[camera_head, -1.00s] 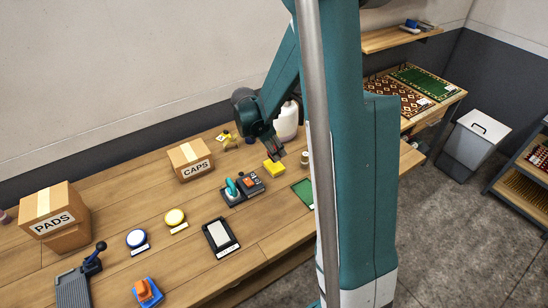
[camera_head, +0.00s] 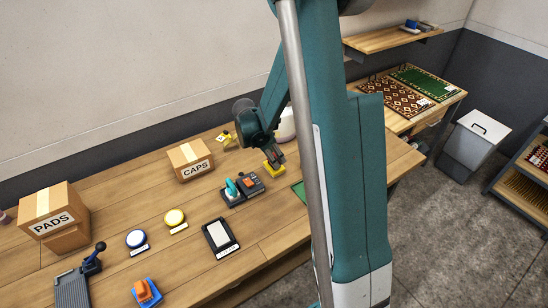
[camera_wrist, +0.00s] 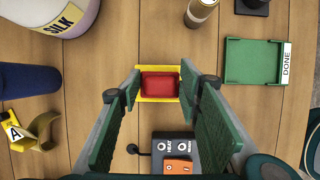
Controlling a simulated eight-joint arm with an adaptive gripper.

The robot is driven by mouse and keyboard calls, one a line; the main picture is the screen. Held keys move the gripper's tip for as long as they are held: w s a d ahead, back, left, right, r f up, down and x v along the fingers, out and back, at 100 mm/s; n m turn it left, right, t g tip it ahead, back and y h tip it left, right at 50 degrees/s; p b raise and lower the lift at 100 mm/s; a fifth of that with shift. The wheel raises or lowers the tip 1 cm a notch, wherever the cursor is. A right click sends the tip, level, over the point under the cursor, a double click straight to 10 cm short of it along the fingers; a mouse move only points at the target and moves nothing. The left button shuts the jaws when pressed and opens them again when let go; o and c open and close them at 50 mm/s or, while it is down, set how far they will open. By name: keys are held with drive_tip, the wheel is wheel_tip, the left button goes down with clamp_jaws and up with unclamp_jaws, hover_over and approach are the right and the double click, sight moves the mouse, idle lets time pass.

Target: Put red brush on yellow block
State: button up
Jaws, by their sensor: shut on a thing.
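The red brush (camera_wrist: 160,84) shows between the green finger pads of my gripper (camera_wrist: 160,86), which is shut on it. In the wrist view it lies over the yellow block (camera_wrist: 158,68), whose edges show around it. In the head view my gripper (camera_head: 272,154) is just above the yellow block (camera_head: 272,168), and the brush is small and mostly hidden there. I cannot tell whether the brush touches the block.
A dark control box (camera_head: 249,183) with an orange part stands close to the block. A green DONE tray (camera_wrist: 253,62), a brown bottle (camera_wrist: 200,14) and a SILK jug (camera_wrist: 50,15) are nearby. The CAPS box (camera_head: 190,162) is to the left.

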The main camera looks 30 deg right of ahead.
drive_tip(key=shift+f, duration=0.2)
drive_tip(key=o, duration=0.9)
drive_tip(key=shift+r, duration=0.2)
drive_tip(key=p+v, duration=0.1)
drive_tip(key=v, duration=1.1)
drive_tip(key=shift+a, duration=0.1)
idle(0.3)
